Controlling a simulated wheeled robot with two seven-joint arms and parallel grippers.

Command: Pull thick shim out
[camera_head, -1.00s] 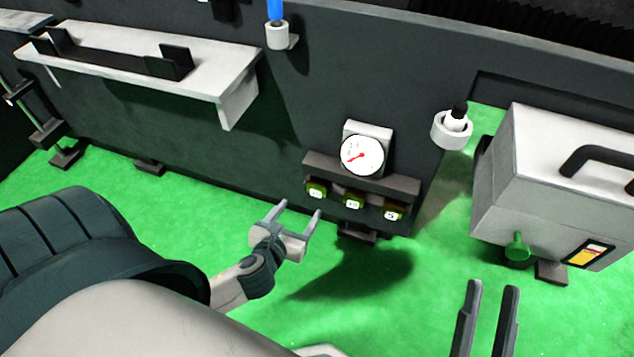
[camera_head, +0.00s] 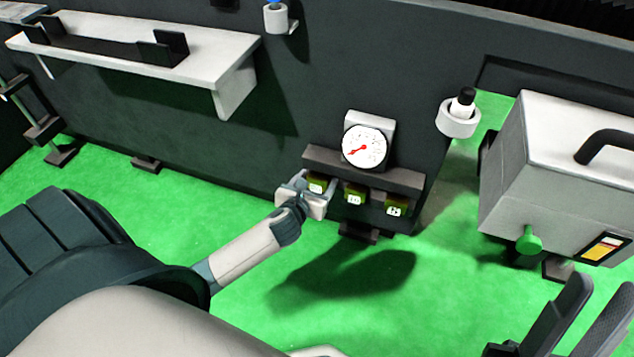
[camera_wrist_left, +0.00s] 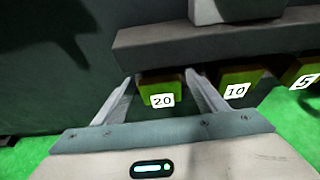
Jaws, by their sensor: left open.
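Three olive-green shims with white number labels sit in a row in a dark holder (camera_head: 375,172) under a dial gauge. In the left wrist view the left one, labelled 20 (camera_wrist_left: 161,88), looks the thickest; beside it are one labelled 10 (camera_wrist_left: 236,83) and one labelled 5 (camera_wrist_left: 303,82). My left gripper (camera_head: 317,182) is open, with its fingers on either side of the shim labelled 20. In the left wrist view its fingertips (camera_wrist_left: 160,78) flank that shim; I cannot tell if they touch it. My right gripper (camera_head: 590,305) is at the lower right, fingers apart and empty.
The dial gauge (camera_head: 366,147) stands on top of the holder. A white ring holder with a black-capped bottle (camera_head: 459,115) is to its right. A grey box (camera_head: 560,170) with a green knob stands farther right. A white shelf (camera_head: 215,65) is at upper left.

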